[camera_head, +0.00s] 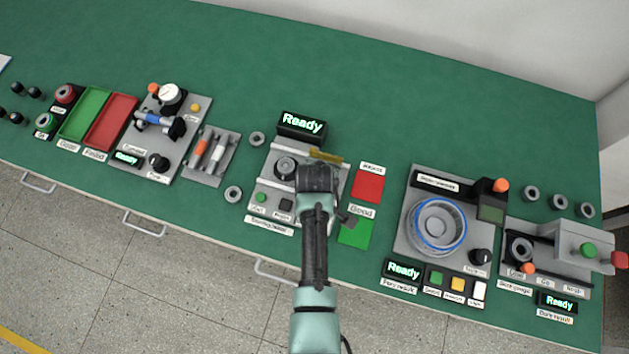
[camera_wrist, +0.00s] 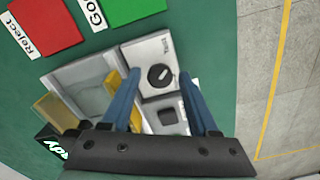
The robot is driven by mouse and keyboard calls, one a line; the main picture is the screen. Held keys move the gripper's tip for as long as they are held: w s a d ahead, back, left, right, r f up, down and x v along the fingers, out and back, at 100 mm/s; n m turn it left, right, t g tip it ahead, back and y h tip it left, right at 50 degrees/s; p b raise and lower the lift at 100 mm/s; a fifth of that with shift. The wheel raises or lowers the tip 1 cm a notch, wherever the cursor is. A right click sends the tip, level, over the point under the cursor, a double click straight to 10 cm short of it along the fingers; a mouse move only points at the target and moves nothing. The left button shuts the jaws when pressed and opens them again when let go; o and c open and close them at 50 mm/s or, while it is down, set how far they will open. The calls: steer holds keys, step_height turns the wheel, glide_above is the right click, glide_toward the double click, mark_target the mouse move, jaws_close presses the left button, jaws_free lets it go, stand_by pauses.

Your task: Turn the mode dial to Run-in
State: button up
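The dial (camera_wrist: 160,77) is a black round knob with a pale pointer line, on a light grey panel of the middle station. It shows in the wrist view beside a small label that is too blurred to read. In the head view my arm hides it. My gripper (camera_wrist: 159,74) is open, with its two blue fingers on either side of the dial in the picture and nothing between them. I cannot tell whether the fingertips touch it. In the head view my gripper (camera_head: 318,180) is over the middle station (camera_head: 262,188), and its fingers are hidden.
A dark square button (camera_wrist: 167,116) sits beside the dial. A red Reject pad (camera_head: 368,187) and green Good pad (camera_head: 355,233) lie right of the station. A Ready display (camera_head: 302,126) stands behind it. Another station with a blue-rimmed ring (camera_head: 438,228) stands further right.

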jaws_close()
steer(key=shift+m, duration=0.4)
steer(key=m+p, duration=0.1)
steer(key=m, duration=0.1)
steer(key=shift+r+m, duration=0.1)
steer(key=shift+m, duration=0.3)
steer(key=m+p, duration=0.1)
steer(key=m, duration=0.7)
steer(key=shift+m+p, duration=0.35)
steer(key=shift+m, duration=2.05)
